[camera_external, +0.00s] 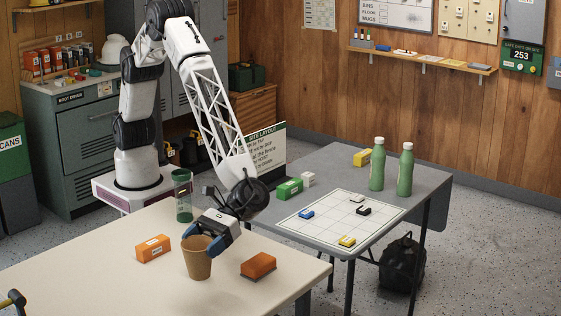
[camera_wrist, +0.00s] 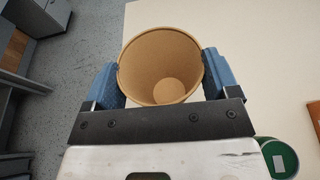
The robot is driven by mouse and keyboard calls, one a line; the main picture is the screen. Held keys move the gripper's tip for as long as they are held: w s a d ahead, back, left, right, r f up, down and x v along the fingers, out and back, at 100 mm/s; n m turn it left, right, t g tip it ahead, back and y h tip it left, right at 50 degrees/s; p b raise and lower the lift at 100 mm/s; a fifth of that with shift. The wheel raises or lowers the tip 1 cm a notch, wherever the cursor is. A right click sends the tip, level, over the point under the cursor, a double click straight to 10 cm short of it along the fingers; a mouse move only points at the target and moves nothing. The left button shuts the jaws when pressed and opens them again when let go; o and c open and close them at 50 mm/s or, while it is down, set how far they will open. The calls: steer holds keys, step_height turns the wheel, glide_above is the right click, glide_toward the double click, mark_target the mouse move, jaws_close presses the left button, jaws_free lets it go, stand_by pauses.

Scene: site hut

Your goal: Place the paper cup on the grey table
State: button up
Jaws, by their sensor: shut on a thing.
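The brown paper cup (camera_external: 198,262) is upright at the cream table, between the blue fingers of my gripper (camera_external: 203,246). In the wrist view I look down into the empty cup (camera_wrist: 162,68), with a finger pressed on each side of its rim. My gripper (camera_wrist: 162,82) is shut on it. I cannot tell whether the cup's base touches the cream table. The grey table (camera_external: 405,222) stands behind and to the right, with a white gridded sheet (camera_external: 330,222) on it.
Orange blocks (camera_external: 153,249) (camera_external: 258,265) lie either side of the cup. A green-lidded tumbler (camera_external: 183,205) stands behind it.

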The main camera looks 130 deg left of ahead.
step_height(320, 180, up, 5)
steer(key=s+a+n+t+y, duration=0.2)
steer(key=a+n+t, duration=0.55)
steer(key=a, duration=4.15)
steer(key=s+a+n+t+y, duration=0.35)
steer(key=s+a, duration=0.95)
steer(key=a, duration=0.5)
steer(key=s+a+n+t+y, duration=0.3)
steer(key=s+a+y, duration=0.1)
steer(key=s+a, duration=1.2)
step_height(320, 180, down, 10)
steer(key=w+a, duration=0.2)
steer(key=shift+w, duration=0.2)
steer(key=shift+r, duration=0.15)
steer(key=w+a+f, duration=0.1)
steer(key=w+a, duration=0.8)
steer(key=w, duration=0.4)
steer(key=shift+f, duration=0.25)
